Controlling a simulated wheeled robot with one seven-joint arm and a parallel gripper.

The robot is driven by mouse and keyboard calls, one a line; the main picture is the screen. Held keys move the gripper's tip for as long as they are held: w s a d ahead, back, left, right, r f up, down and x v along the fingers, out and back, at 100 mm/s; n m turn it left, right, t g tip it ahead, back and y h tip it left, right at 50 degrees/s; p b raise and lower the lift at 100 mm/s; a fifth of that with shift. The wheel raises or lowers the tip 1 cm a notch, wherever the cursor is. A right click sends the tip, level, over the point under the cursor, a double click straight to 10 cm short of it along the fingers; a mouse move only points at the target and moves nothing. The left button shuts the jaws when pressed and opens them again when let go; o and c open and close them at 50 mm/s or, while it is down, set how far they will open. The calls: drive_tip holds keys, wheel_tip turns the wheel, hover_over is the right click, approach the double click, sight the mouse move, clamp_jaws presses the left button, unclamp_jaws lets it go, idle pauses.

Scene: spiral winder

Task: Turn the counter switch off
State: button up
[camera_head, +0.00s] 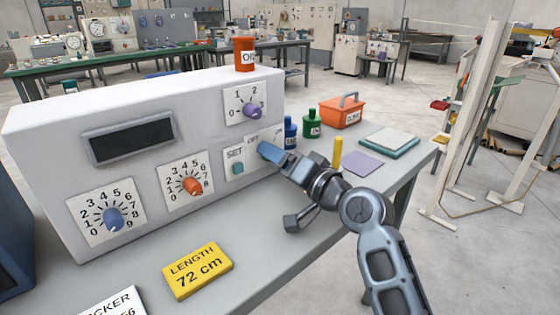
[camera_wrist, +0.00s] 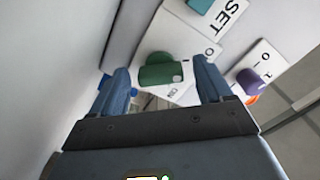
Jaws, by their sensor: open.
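The counter switch shows in the wrist view as a dark green knob (camera_wrist: 160,70) with a small white mark at its right end. It sits on a white plate whose lettering is partly hidden, so I cannot tell its setting. My gripper (camera_head: 268,152) is open at the right end of the grey machine front. In the wrist view its two fingers (camera_wrist: 164,78) stand on either side of the knob, with gaps visible. In the head view my gripper hides the knob; part of the label "OFF" shows above it.
A teal SET button (camera_head: 237,168) is just left of the switch. A purple knob (camera_head: 253,111) is above it. An orange knob (camera_head: 191,186) and a blue knob (camera_head: 113,218) are farther left. Blue (camera_head: 290,130) and green (camera_head: 312,125) bottles stand behind my gripper.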

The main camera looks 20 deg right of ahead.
drive_tip(key=v, duration=0.7)
drive_tip(key=shift+s+d, duration=0.1)
drive_tip(key=shift+s, duration=0.25)
drive_tip(key=shift+s, duration=0.1)
